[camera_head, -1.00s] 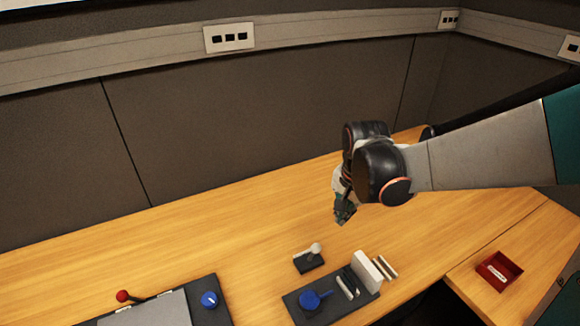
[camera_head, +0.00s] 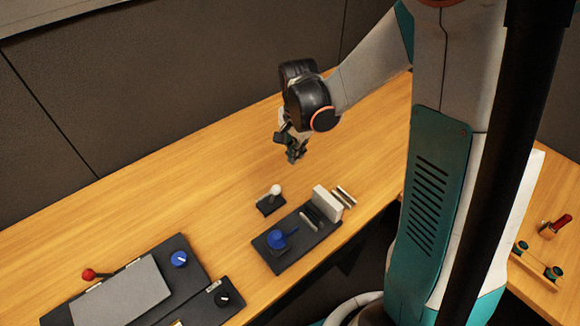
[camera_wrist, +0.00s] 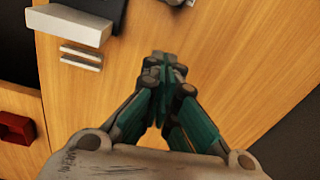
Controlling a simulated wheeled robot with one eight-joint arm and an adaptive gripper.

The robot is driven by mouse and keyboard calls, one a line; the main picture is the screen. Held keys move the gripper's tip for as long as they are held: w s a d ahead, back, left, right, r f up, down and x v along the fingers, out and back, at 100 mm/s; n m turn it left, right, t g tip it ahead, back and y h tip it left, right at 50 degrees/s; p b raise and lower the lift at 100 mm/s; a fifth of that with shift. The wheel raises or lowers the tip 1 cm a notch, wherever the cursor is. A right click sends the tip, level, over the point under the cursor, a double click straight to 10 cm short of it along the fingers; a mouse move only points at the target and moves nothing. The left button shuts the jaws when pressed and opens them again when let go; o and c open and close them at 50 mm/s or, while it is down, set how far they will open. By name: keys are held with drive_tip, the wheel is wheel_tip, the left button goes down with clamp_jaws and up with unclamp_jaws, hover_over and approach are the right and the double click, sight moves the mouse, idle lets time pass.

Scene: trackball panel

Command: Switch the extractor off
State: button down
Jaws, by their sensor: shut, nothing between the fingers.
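My gripper (camera_head: 293,157) is shut and empty, pointing down above the wooden desk, just behind a small lever with a white ball (camera_head: 275,190) on a dark base. In the wrist view its fingertips (camera_wrist: 163,62) are together. A blue knob (camera_head: 277,239) sits on a dark panel (camera_head: 291,259) with a white block (camera_head: 328,203); this block also shows in the wrist view (camera_wrist: 68,25). At the left are a red-ball lever (camera_head: 89,274), a blue dial (camera_head: 179,259) and a black knob (camera_head: 222,299). No readable label shows which control is the extractor's.
A grey plate (camera_head: 122,296) covers part of the left panel. A red box (camera_wrist: 18,128) shows in the wrist view. A red-handled item (camera_head: 556,226) lies on the right desk part. The desk (camera_head: 150,205) behind the panels is clear, up to a dark partition.

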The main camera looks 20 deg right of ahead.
sight(273, 195)
drive_tip(key=f+b, duration=0.2)
drive_tip(key=f, duration=0.3)
drive_tip(key=f+b, duration=0.1)
drive_tip(key=f, duration=0.3)
drive_tip(key=shift+w+f+b, duration=0.2)
drive_tip(key=shift+f+b, duration=0.2)
drive_tip(key=shift+s+a+r, duration=0.3)
drive_tip(key=shift+a, duration=0.25)
drive_tip(key=shift+s+a+r, duration=0.25)
drive_tip(key=shift+a, duration=0.3)
drive_tip(key=shift+s+a+r+b, duration=0.25)
drive_tip(key=shift+s+a+b, duration=0.05)
drive_tip(key=shift+a, duration=0.25)
drive_tip(key=shift+a+r, duration=0.1)
drive_tip(key=shift+a+r+h, duration=0.1)
drive_tip(key=shift+a+h, duration=0.05)
drive_tip(key=shift+h, duration=0.15)
